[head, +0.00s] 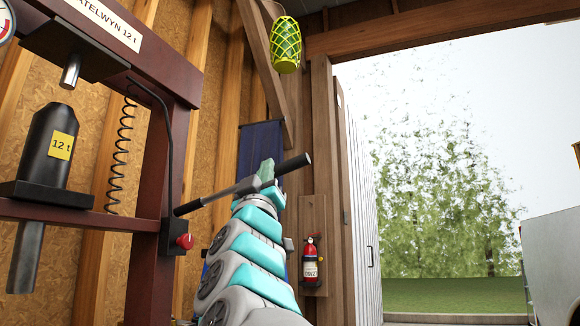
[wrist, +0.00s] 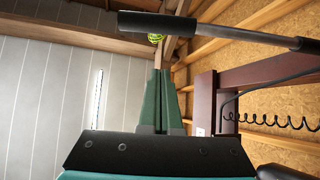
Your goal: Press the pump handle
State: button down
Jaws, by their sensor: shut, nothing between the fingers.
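The pump handle (head: 220,196) is a grey metal bar with a black grip at its right end, sloping up to the right from the red press frame. In the wrist view the black grip (wrist: 158,24) spans the top, with the bar running right from it. My gripper (head: 267,167) shows beside the handle near the grip in the head view. Its green fingers (wrist: 158,72) are shut together and empty, pointing toward the handle. The grip lies past the fingertips in the wrist view. I cannot tell whether they touch.
The dark red press frame (head: 178,120) stands at left with a black 12 t cylinder (head: 45,140), a coiled cord (head: 122,150) and a red button (head: 185,241). A yellow-green caged lamp (head: 286,46) hangs above. A fire extinguisher (head: 311,262) is on a post; an open doorway lies right.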

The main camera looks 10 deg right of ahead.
dwell(0.3)
jog(key=p+x, duration=0.3)
jog(key=x, duration=0.7)
jog(key=f+b, duration=0.1)
jog(key=b, duration=0.1)
jog(key=d+f+b, duration=0.1)
jog(key=f, duration=0.1)
jog(key=shift+d+f+b, duration=0.1)
jog(key=shift+f+b, duration=0.25)
jog(key=shift+b, duration=0.05)
